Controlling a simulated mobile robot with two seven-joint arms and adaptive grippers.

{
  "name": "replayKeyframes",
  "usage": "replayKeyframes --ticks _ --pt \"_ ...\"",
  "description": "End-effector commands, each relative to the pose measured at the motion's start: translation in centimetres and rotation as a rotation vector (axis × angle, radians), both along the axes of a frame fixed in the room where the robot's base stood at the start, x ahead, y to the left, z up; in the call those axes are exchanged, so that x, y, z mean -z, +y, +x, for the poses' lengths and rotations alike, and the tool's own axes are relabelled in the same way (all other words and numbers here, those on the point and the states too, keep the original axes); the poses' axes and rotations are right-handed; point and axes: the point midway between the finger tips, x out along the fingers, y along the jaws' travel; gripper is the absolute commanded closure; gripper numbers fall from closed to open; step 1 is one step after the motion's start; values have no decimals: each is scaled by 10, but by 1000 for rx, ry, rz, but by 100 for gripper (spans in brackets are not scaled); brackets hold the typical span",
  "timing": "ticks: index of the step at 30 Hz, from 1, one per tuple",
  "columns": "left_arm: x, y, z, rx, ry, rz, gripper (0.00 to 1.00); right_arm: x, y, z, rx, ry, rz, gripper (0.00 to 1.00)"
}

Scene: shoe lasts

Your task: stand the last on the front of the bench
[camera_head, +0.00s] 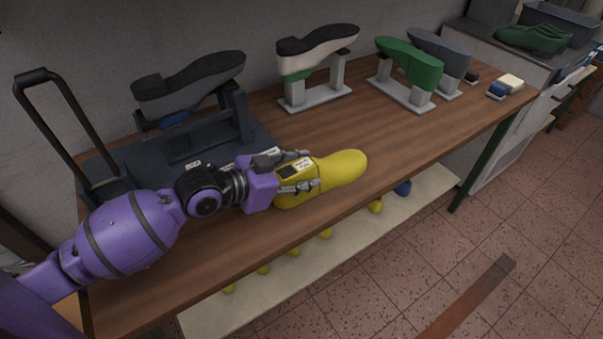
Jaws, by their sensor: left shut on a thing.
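The yellow last (343,168) is at the front of the wooden bench (420,135), toe pointing right, with a small label and a dark patch on its upper side. My left gripper (298,172) comes in from the left and is shut on the heel part of the last, with fingers on either side. The last is low over the bench near its front edge; I cannot tell whether its underside touches the wood. My right gripper is not in view.
A dark stand (215,135) with a black sole is behind my left arm. Light stands carry a black-soled last (318,55), a green last (412,62) and a grey last (440,50). A brush-like block (508,84) lies at the right end. A lower shelf (330,262) holds several yellow items.

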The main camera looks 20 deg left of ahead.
Motion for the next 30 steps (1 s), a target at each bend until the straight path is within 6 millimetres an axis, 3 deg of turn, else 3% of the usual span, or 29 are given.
replayKeyframes --ticks 6,7,11,22,30 --pt "-1 -1 1 1 -7 -3 100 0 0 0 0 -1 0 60" --pt "1 0 0 0 -1 1 56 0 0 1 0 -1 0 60" --pt "1 0 0 0 -1 0 39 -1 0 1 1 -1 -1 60" --pt "-2 0 -1 0 -1 0 39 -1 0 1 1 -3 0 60" --pt "-17 27 -36 0 3 6 39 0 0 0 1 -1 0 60"
